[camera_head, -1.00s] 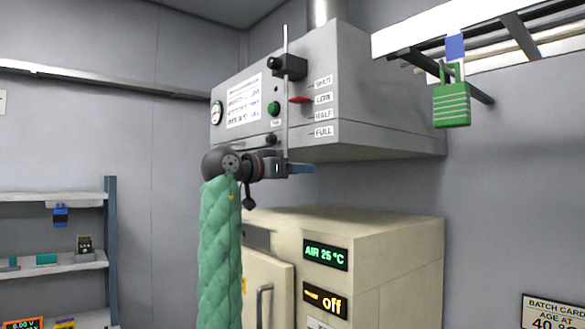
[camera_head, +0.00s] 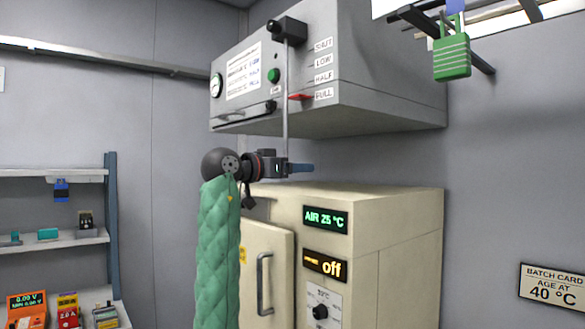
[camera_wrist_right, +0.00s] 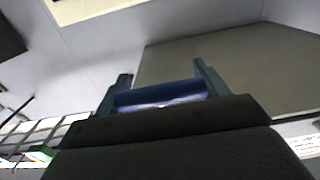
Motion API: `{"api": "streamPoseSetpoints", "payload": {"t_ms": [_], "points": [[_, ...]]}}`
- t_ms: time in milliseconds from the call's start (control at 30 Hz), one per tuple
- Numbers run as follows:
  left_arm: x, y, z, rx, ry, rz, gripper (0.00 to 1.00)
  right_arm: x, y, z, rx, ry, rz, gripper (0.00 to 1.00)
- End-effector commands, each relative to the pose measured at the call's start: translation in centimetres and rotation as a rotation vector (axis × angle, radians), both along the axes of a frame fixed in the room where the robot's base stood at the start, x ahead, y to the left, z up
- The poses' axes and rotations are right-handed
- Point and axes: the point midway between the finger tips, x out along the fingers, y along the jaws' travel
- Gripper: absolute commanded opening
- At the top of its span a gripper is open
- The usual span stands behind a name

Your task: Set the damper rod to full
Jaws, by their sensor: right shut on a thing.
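The damper rod (camera_head: 285,105) is a thin grey upright rod on the front of the grey hood. Its red pointer (camera_head: 300,97) is level with the FULL label (camera_head: 323,93), the lowest of the scale. My right gripper (camera_head: 301,168), on the green-sleeved arm, is at the rod's lower end, below the hood. In the right wrist view its two fingers are shut on a blue cylindrical handle (camera_wrist_right: 160,95). The handle is mostly hidden by the gripper in the head view. My left gripper is not in view.
A cream oven (camera_head: 400,230) reading "off" stands just below the gripper. A green padlock (camera_head: 452,58) hangs from a dark bar at upper right. Shelves (camera_head: 50,243) with small devices stand at left. The space between hood and oven is narrow.

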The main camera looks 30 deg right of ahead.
Motion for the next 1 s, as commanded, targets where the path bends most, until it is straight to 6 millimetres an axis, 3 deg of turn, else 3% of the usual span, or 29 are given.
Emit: {"api": "streamPoseSetpoints", "payload": {"t_ms": [33,133,533,1000], "points": [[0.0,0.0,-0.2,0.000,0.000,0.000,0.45,0.1,0.0,-0.5,0.006,0.004,-0.001,0.75],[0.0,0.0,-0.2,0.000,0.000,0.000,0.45,0.0,0.0,-0.5,0.006,0.004,-0.001,0.94],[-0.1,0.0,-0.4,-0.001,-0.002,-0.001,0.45,0.0,0.7,-0.4,0.003,0.002,0.000,0.95],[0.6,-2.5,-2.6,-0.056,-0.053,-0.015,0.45,-0.4,7.1,-0.5,0.004,0.003,0.001,0.95]]}}
